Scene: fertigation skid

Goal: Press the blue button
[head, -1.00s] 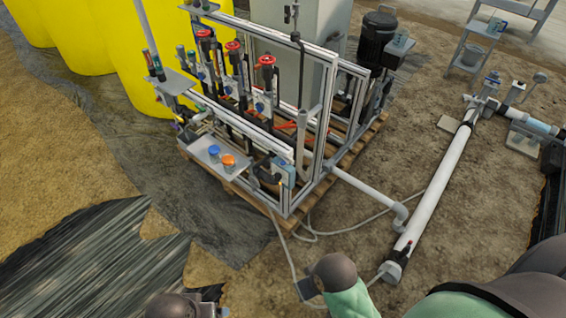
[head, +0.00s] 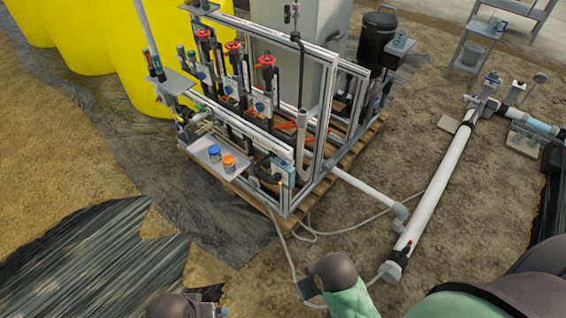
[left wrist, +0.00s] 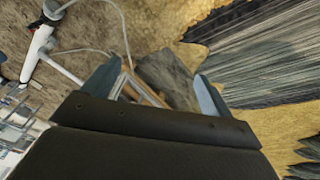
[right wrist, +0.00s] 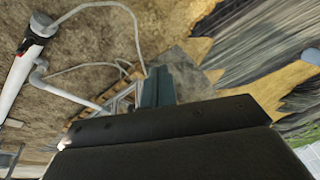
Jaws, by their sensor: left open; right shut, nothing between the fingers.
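A small blue round-topped piece (head: 215,151) stands on a grey plate (head: 201,143) at the front left of the skid in the head view, beside an orange-topped one (head: 229,163). It may be the blue button; it is too small to be sure. My left gripper (left wrist: 155,85) is open and empty in the left wrist view; only part of its arm shows at the bottom of the head view. My right gripper (right wrist: 160,86) is shut with nothing in it; its dark end (head: 305,289) is low in the head view. Both are well apart from the skid.
The aluminium-framed skid (head: 327,110) with red-handled valves stands on a wooden pallet (head: 262,205). Yellow tanks (head: 100,50) stand behind it. A white pipe (head: 437,195) and a thin hose (head: 290,255) lie on the ground to the right. The ground in front is mostly clear.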

